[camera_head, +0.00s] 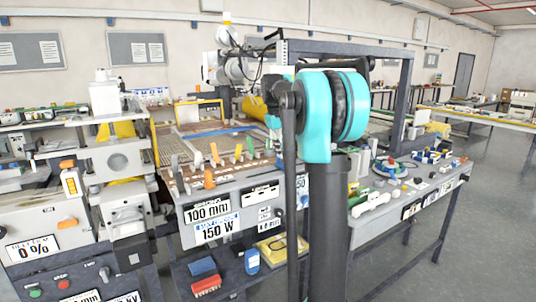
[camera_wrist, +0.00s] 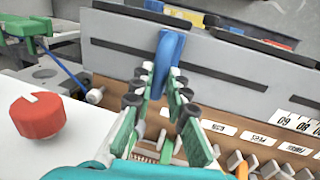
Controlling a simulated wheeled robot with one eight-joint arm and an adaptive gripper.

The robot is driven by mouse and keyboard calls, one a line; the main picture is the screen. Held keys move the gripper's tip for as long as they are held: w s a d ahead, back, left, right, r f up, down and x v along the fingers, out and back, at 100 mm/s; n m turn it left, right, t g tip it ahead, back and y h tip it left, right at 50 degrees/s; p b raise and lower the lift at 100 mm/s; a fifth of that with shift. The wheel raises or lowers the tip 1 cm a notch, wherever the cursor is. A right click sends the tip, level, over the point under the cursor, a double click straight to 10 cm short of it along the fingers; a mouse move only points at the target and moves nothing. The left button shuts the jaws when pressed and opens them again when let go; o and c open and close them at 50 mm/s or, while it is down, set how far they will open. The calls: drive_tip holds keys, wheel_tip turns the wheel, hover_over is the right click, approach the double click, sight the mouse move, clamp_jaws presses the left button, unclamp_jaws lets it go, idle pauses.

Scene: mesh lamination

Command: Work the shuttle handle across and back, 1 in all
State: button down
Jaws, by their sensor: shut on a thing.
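The shuttle handle appears to be the upright blue handle (camera_wrist: 170,52) in the wrist view, in front of a long grey slotted plate (camera_wrist: 225,68). My gripper (camera_wrist: 163,82) has green fingers with dark pads, one on each side of the handle's lower part, and is shut on it. In the head view my own arm stands across the middle, and I cannot make out the gripper or the handle there.
A red knob (camera_wrist: 38,116) on a white surface is left of my gripper in the wrist view. White labels (camera_wrist: 257,138) and small pale levers are at the lower right. In the head view, a control panel (camera_head: 238,215) with coloured levers (camera_head: 213,153) stands left of my arm.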

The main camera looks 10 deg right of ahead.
drive_tip(key=shift+w+d, duration=0.2)
drive_tip(key=shift+d, duration=0.2)
drive_tip(key=c, duration=1.5)
unclamp_jaws()
drive_tip(key=r, duration=0.4)
drive_tip(key=a+r, duration=0.1)
drive_tip(key=r, duration=0.3)
drive_tip(key=a+r, duration=0.1)
drive_tip(key=r, duration=0.2)
drive_tip(key=shift+s+a+r, duration=0.1)
drive_tip(key=shift+s+r, duration=0.3)
